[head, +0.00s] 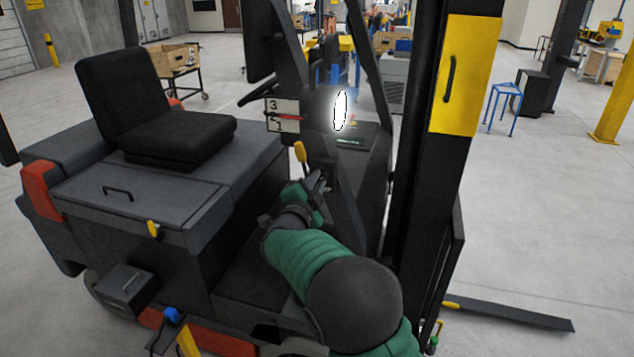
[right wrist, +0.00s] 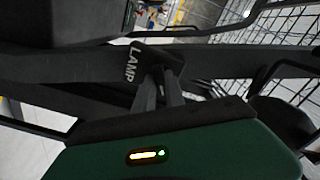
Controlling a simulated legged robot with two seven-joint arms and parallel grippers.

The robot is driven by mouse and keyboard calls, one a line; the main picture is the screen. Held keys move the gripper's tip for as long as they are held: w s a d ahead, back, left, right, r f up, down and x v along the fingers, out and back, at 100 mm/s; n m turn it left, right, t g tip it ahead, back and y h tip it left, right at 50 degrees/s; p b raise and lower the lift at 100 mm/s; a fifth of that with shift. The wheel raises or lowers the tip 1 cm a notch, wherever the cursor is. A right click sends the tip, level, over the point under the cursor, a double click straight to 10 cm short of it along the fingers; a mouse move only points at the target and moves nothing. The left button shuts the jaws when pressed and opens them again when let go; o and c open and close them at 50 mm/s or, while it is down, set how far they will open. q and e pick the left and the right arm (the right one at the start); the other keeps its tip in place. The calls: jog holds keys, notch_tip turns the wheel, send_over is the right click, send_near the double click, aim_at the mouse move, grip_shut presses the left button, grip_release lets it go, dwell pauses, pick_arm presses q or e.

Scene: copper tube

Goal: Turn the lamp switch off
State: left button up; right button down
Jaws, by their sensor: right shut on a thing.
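The lamp (head: 340,110) is a bright white glowing oval on the forklift's front frame in the head view. My right gripper (head: 319,183) reaches in from the bottom to the inside of that frame, below the lamp. In the right wrist view a dark bar carries the white word LAMP (right wrist: 132,62). Beside the word, my right gripper's two fingers (right wrist: 162,82) come together on the small dark lamp switch (right wrist: 170,58). The fingers hide part of the switch, and its exact position is hard to tell. My left gripper is not in view.
The forklift's black seat (head: 175,135) is at the left. The dark mast (head: 432,130) with a yellow panel (head: 466,75) rises at the right of my arm. A fork (head: 510,315) extends low at the right.

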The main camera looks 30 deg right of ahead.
jog(key=shift+s+a+f+n+p, duration=0.15)
jog(key=shift+n+p, duration=0.95)
jog(key=shift+n, duration=0.85)
jog(key=shift+w+d+f+n+p, duration=0.1)
jog(key=shift+f+n+p, duration=0.1)
jog(key=shift+n+p, duration=1.3)
jog(key=shift+s+a+f+n+p, duration=0.15)
jog(key=shift+n+p, duration=0.5)
jog(key=shift+n, duration=1.7)
jog(key=c, duration=1.4)
grip_release()
jog(key=shift+w+r, duration=0.1)
jog(key=shift+r, duration=0.1)
jog(key=shift+r, duration=0.1)
